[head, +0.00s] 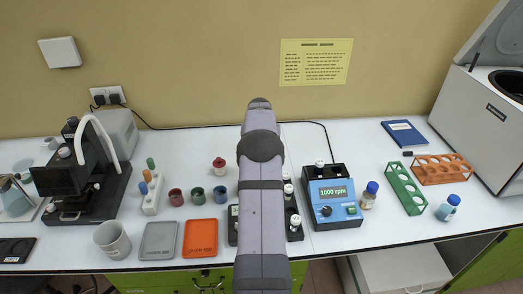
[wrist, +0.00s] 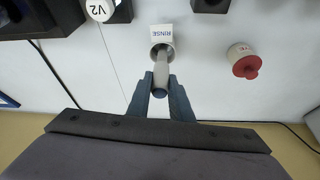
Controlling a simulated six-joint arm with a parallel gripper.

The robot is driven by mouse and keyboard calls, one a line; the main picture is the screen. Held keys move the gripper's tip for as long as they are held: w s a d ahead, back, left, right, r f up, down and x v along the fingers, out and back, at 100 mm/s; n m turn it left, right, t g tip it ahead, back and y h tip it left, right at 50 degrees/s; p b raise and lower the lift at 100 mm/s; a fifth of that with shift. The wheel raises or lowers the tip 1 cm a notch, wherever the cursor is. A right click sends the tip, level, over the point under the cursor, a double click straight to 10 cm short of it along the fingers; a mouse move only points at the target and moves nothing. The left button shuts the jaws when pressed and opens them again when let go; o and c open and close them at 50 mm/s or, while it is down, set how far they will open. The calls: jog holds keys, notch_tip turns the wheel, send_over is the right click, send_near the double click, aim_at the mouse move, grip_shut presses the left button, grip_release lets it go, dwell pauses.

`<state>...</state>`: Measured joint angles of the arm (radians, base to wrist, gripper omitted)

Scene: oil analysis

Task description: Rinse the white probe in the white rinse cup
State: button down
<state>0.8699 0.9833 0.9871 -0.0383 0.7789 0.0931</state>
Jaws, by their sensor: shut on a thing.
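My gripper (wrist: 161,86) shows in the wrist view, its blue-grey fingers shut on the pale probe (wrist: 161,72). The probe points away from the fingers toward the rinse cup (wrist: 166,34), a small light cup with a white "RINSE" label. The probe's far end overlaps the cup's opening. I cannot tell whether it is inside the cup or just above it. In the head view my arm hides the gripper, probe and cup.
A red-topped pot (wrist: 245,62) stands right of the cup in the wrist view. Dark blocks and a white "V2" cap (wrist: 98,9) are near. In the head view a blue stirrer (head: 335,201) stands right of my arm; red (head: 201,224) and grey (head: 158,240) trays lie left.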

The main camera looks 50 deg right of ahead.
jog(key=shift+r+p, duration=2.3)
jog(key=shift+r, duration=1.2)
